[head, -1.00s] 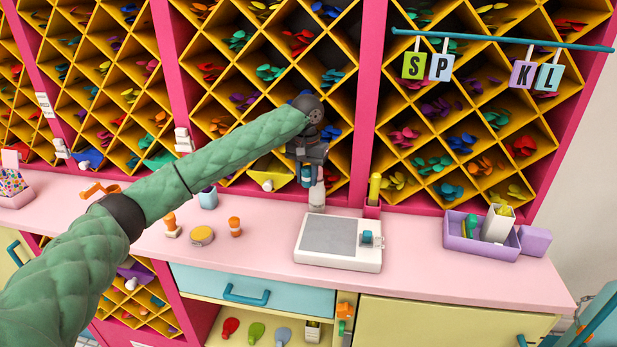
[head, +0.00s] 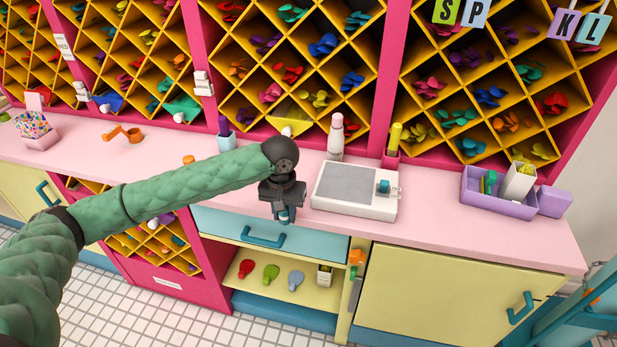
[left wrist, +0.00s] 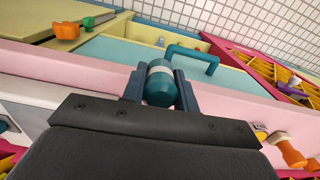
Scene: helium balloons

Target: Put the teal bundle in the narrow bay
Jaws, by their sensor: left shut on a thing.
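My left gripper (head: 283,213) is in front of the counter's front edge, above the blue drawer. In the left wrist view the gripper (left wrist: 160,90) is shut on the teal bundle (left wrist: 159,86), a short teal roll with a pale band, between its two dark blue fingers. In the head view only a little of the bundle shows under the gripper. Below the counter is an open shelf bay (head: 308,294) holding coloured paddles and a small box. I cannot tell which opening is the narrow bay. My right gripper is out of view.
The blue drawer (head: 315,242) has a teal handle (head: 262,238). A white scale (head: 352,191), a pink bottle (head: 336,137) and a purple tray (head: 480,200) stand on the pink counter (head: 430,220). An orange clip (head: 356,257) hangs beside the open shelf.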

